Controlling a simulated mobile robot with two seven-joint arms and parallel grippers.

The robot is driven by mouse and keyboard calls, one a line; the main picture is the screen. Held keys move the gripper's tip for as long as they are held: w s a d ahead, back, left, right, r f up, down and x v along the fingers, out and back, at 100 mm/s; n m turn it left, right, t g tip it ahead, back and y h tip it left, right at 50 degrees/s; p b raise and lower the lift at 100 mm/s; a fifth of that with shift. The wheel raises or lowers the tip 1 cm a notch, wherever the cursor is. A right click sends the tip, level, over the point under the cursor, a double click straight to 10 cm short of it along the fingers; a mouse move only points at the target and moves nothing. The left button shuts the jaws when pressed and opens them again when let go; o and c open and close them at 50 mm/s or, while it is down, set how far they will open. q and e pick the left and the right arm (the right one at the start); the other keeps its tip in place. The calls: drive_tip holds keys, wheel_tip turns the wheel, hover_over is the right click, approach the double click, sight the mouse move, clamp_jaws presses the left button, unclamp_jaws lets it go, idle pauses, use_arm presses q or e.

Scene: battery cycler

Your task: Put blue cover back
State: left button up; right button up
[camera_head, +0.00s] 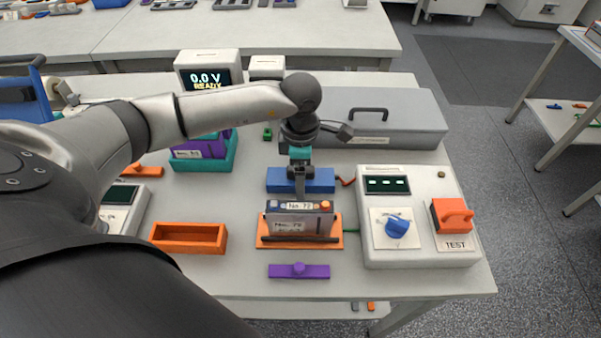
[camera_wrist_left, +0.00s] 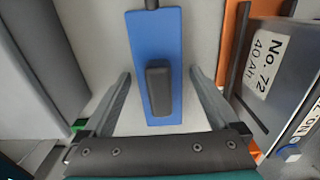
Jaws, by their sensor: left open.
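The blue cover (camera_head: 320,181) lies flat on the table behind the battery labelled No. 72 (camera_head: 299,222). In the left wrist view the cover (camera_wrist_left: 155,25) is a long blue plate with a dark block handle (camera_wrist_left: 158,90). My left gripper (camera_head: 300,192) is above the cover, pointing down. In the left wrist view its open fingers (camera_wrist_left: 160,78) stand on either side of the handle, with gaps to it, and hold nothing. The battery sits upright in an orange holder (camera_head: 264,243). My right gripper is not in view.
A test unit (camera_head: 415,255) with a blue knob (camera_head: 397,226) and an orange switch (camera_head: 452,216) stands at right. A purple cover (camera_head: 299,271) lies in front, an empty orange tray (camera_head: 188,251) at left. A grey case (camera_head: 385,112) and a display (camera_head: 208,68) stand behind.

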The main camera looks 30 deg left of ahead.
use_arm(q)
drive_tip(key=shift+r, duration=0.1)
wheel_tip(320, 180, up, 11)
drive_tip(key=shift+r+p, duration=0.2)
drive_tip(key=shift+p, duration=0.3)
drive_tip(key=shift+r, duration=0.4)
